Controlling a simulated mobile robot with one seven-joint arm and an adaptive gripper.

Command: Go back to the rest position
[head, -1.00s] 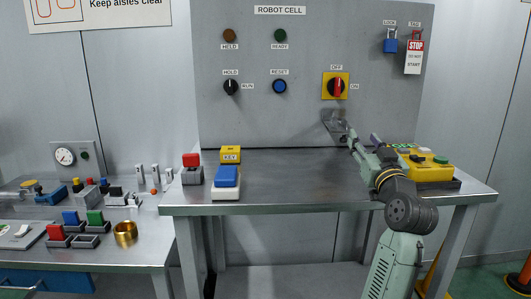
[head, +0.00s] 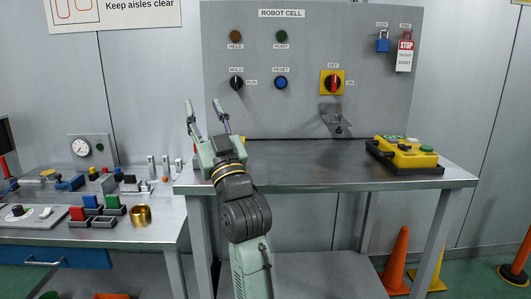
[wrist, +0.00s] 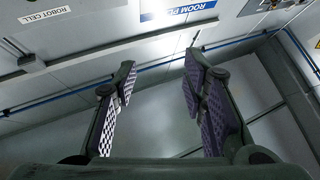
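My gripper (head: 202,104) is raised at the left edge of the grey ROBOT CELL panel (head: 300,115), above the left end of the steel bench (head: 310,165). Its two fingers point up and stand apart. In the wrist view the gripper (wrist: 160,75) is open, with nothing between its ridged pads. Behind it there are only the wall and ceiling. My arm covers the bench's left end, so what stands there is mostly hidden.
A yellow control box (head: 405,153) sits in a dark tray on the bench's right. A metal bracket (head: 335,120) juts from the panel. A lower left bench (head: 165,235) holds several small blocks and a brass ring (head: 140,215).

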